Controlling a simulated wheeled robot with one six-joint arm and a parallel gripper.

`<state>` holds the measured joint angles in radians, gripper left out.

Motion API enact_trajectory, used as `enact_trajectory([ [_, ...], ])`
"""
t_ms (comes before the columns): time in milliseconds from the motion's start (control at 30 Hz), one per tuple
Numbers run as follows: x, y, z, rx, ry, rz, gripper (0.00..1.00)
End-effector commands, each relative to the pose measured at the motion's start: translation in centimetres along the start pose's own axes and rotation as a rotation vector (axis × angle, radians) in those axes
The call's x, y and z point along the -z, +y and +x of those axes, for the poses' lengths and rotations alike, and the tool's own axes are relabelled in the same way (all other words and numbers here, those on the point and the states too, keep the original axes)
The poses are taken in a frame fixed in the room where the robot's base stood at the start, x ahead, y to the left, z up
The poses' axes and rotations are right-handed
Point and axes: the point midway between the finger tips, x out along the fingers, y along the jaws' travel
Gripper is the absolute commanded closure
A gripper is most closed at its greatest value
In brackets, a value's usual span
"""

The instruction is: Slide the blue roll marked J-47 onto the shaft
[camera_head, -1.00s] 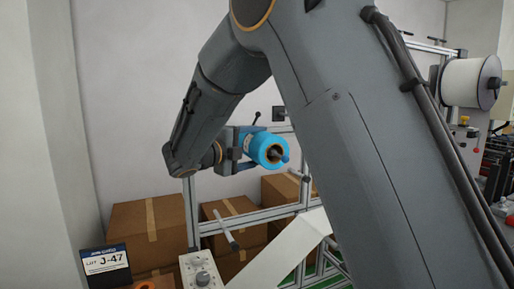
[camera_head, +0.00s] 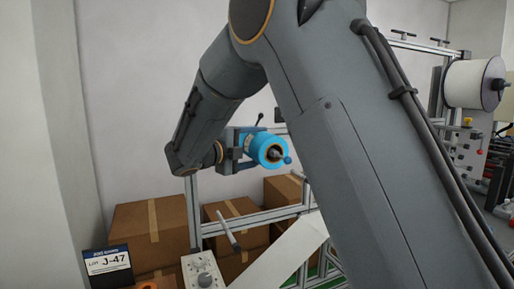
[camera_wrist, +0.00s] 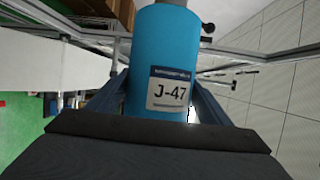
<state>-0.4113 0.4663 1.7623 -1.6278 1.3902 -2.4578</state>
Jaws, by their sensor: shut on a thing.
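The blue roll (camera_head: 262,149) is held level in my gripper (camera_head: 248,151), with its open core facing the head camera. In the wrist view the roll (camera_wrist: 160,50) lies between both blue fingers (camera_wrist: 160,97), and its white J-47 label (camera_wrist: 170,91) faces the camera. The grey end of the shaft (camera_head: 275,154), with a blue tip, shows at the core opening, so the roll appears to be around it. How far the roll is along the shaft, and the shaft's far end, I cannot tell.
Cardboard boxes (camera_head: 150,232) sit behind an aluminium frame (camera_head: 262,216). A pale sloped panel (camera_head: 285,255) lies below the roll. A white spool (camera_head: 470,84) is at right. My arm covers much of the middle.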

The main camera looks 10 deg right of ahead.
Motion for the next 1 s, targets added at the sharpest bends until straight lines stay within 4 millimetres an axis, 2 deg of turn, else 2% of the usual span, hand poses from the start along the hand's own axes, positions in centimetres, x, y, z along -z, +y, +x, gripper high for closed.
enact_trajectory([
  [433,-0.67,-0.08,0.27,0.001,0.0,0.001,0.59],
  [1000,-0.61,0.47,0.28,0.001,0.0,0.001,0.59],
])
